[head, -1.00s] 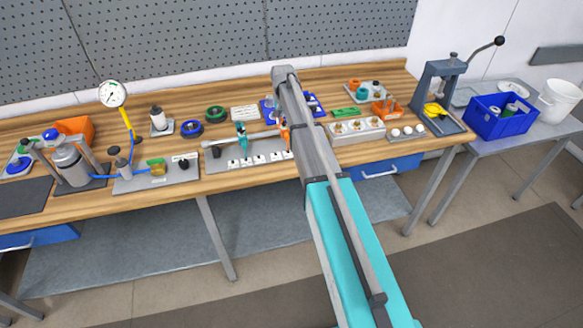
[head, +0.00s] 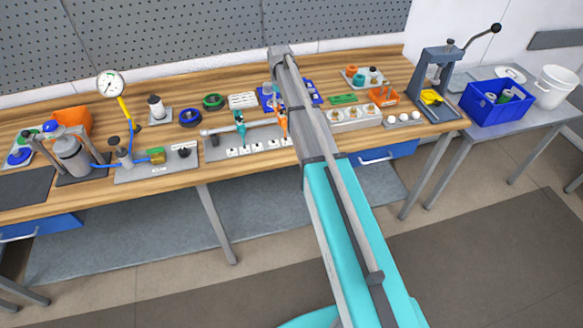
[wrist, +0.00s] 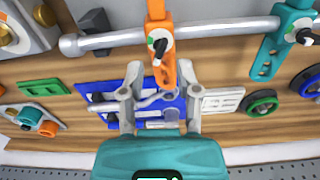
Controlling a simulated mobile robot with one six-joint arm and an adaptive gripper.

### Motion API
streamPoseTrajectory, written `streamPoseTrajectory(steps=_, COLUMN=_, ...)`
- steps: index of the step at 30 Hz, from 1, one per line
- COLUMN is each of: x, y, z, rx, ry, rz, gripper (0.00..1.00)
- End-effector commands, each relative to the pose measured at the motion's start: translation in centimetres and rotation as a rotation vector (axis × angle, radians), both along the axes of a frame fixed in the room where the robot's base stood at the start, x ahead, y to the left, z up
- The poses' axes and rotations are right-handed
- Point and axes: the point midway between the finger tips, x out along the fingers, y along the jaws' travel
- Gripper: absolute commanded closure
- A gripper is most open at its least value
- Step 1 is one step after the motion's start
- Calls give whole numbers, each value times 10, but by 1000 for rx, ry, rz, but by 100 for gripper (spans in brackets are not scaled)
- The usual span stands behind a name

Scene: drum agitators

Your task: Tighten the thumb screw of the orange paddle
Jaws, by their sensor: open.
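The orange paddle (wrist: 161,70) hangs on a pale horizontal shaft (wrist: 220,29) in the wrist view. Its black thumb screw (wrist: 160,46) sits on the clamp hub, by a small green and white mark. My gripper (wrist: 159,76) is open, its two fingers on either side of the paddle's lower part in the picture, with the screw beyond the fingertips. I cannot tell whether they touch the paddle. In the head view the orange paddle (head: 283,123) shows just left of my arm, which hides most of my gripper.
A teal paddle (wrist: 283,42) with its own black screw is on the same shaft. A blue tray (wrist: 88,88) with tools lies behind the shaft. Green-black rings, a white slotted block (wrist: 220,100) and a green piece (wrist: 43,87) lie nearby. A press (head: 437,85) stands further right.

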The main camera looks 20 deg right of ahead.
Motion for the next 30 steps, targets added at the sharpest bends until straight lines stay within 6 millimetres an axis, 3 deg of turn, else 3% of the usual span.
streamPoseTrajectory(steps=30, x=0, y=0, z=87, rx=0, ry=0, rz=-1, gripper=57)
